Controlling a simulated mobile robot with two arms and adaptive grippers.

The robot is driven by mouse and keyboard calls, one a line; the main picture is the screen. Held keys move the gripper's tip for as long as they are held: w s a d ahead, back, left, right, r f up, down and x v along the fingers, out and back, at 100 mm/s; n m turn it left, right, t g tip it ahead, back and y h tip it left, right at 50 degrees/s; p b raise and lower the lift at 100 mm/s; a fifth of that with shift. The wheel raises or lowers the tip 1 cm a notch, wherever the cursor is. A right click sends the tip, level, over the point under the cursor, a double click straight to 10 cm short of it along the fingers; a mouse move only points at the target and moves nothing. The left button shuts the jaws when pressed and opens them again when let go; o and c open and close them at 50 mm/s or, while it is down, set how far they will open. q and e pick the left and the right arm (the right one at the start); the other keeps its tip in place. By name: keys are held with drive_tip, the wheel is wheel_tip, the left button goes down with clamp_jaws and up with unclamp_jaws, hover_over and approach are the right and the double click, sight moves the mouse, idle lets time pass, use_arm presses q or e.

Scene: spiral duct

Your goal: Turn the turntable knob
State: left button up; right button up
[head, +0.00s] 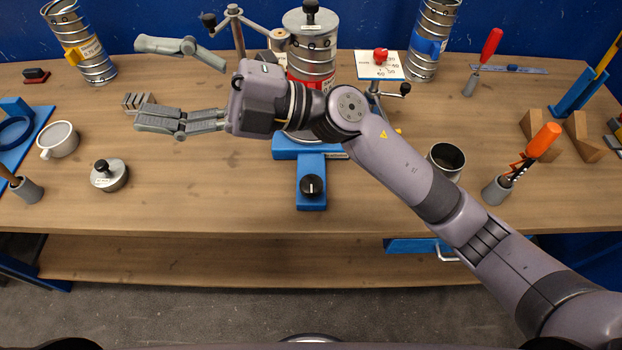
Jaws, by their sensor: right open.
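The black turntable knob (312,185) sits on the front arm of the blue turntable base (311,165), with a pale pointer mark on it. Above the base stands a metal spiral duct (309,60) with a red band and a weight-like cap on top, partly hidden by my right arm. My right gripper (150,85) is open and empty, pointing left over the left half of the bench. It is up and to the left of the knob, apart from it. My left gripper is out of view.
A lidded metal pot (109,175) and a cup (58,139) stand left. A white dial plate (379,65) with a red knob stands behind right. A metal can (446,160) and an orange-handled tool (541,143) are right. The bench (230,205) is clear around the knob's front.

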wheel_tip(320, 180, down, 4)
drive_tip(key=s+a+f+n+g+h, duration=0.1)
drive_tip(key=s+a+n+g+h, duration=0.15)
drive_tip(key=n+h, duration=0.2)
drive_tip(key=m+t+h, duration=0.1)
drive_tip(key=t+h, duration=0.5)
drive_tip(key=h, duration=1.1)
hover_over(312, 184)
wheel_tip(312, 184, down, 12)
drive_tip(key=shift+g, duration=0.25)
wheel_tip(312, 184, down, 16)
drive_tip(key=p, duration=0.5)
drive_tip(key=shift+r+p, duration=0.1)
drive_tip(key=shift+p, duration=0.3)
drive_tip(key=shift+f, duration=0.7)
drive_tip(key=shift+c, duration=0.4)
